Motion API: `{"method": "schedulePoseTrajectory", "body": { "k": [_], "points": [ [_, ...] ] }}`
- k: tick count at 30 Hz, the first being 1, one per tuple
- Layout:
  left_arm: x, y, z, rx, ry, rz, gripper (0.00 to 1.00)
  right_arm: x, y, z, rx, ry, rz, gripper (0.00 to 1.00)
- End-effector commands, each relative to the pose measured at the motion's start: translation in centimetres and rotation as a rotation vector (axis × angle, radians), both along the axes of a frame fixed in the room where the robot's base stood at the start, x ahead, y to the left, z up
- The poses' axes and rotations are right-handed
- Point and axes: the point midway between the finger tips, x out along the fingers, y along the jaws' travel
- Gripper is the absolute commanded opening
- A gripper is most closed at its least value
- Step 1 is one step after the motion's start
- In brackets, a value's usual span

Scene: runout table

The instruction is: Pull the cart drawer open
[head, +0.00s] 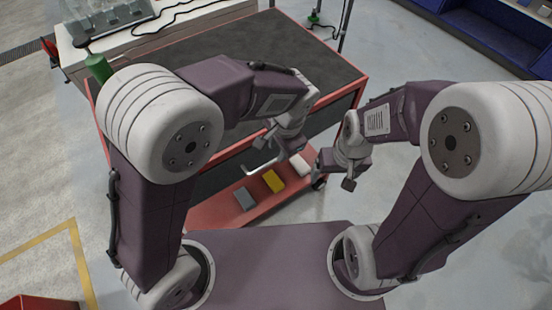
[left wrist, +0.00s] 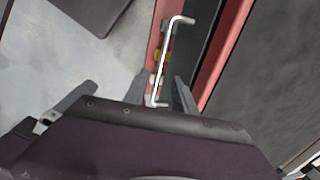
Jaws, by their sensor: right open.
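The cart (head: 285,45) is red with a dark grey top. Its drawer has a pale bar handle (head: 262,166) on the side facing me. In the left wrist view the handle (left wrist: 168,50) stands out from the dark drawer front (left wrist: 202,50). My left gripper (head: 293,143) is at this side of the cart, close to the handle. Its open fingers (left wrist: 160,92) lie on either side of the handle's near end in the wrist view; contact cannot be told. My right gripper (head: 348,172) is open and empty, right of the cart's near corner. My left arm hides part of the drawer front.
A red lower shelf (head: 225,210) holds a grey block (head: 244,199), a yellow block (head: 273,181) and a white block (head: 300,165). A white bench (head: 120,45) stands behind the cart at left, blue shelving (head: 480,35) at far right.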

Motion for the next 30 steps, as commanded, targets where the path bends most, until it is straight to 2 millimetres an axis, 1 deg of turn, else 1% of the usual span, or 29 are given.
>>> {"method": "schedulePoseTrajectory", "body": {
  "k": [1,3,7,12,18,19,20,21,22,30],
  "points": [
    [0.1,0.2,-1.6,0.003,0.003,0.002,0.33,0.0,0.0,-0.8,0.0,0.0,0.0,0.84],
    [0.4,0.3,-3.0,0.002,0.003,0.003,0.33,0.0,0.0,-1.2,0.0,0.0,0.0,0.84],
    [0.8,0.5,-4.9,0.001,0.003,0.003,0.33,0.0,0.0,-1.7,0.0,0.0,0.0,0.84],
    [1.0,0.6,-5.8,-0.001,0.001,0.001,0.33,0.0,0.0,-1.9,0.0,0.001,0.0,0.84],
    [1.0,0.6,-5.8,-0.001,0.001,0.001,0.33,0.0,0.0,-1.8,0.0,0.001,0.0,0.84],
    [1.0,0.6,-5.8,-0.001,0.001,0.001,0.27,0.0,0.0,-1.8,0.0,0.001,0.0,0.84],
    [1.0,0.6,-5.8,-0.001,0.001,0.001,0.19,0.0,0.0,-1.8,0.0,0.001,0.0,0.84],
    [1.0,0.6,-5.8,-0.001,0.001,0.001,0.07,0.0,0.0,-1.8,0.0,0.001,0.0,0.84],
    [1.0,0.6,-5.7,-0.001,0.001,0.001,0.0,0.0,0.0,-1.8,0.0,0.001,0.0,0.84],
    [1.0,0.6,-5.7,-0.001,0.001,0.002,0.0,0.0,0.0,-1.8,0.0,0.001,0.0,0.84]
  ]
}}
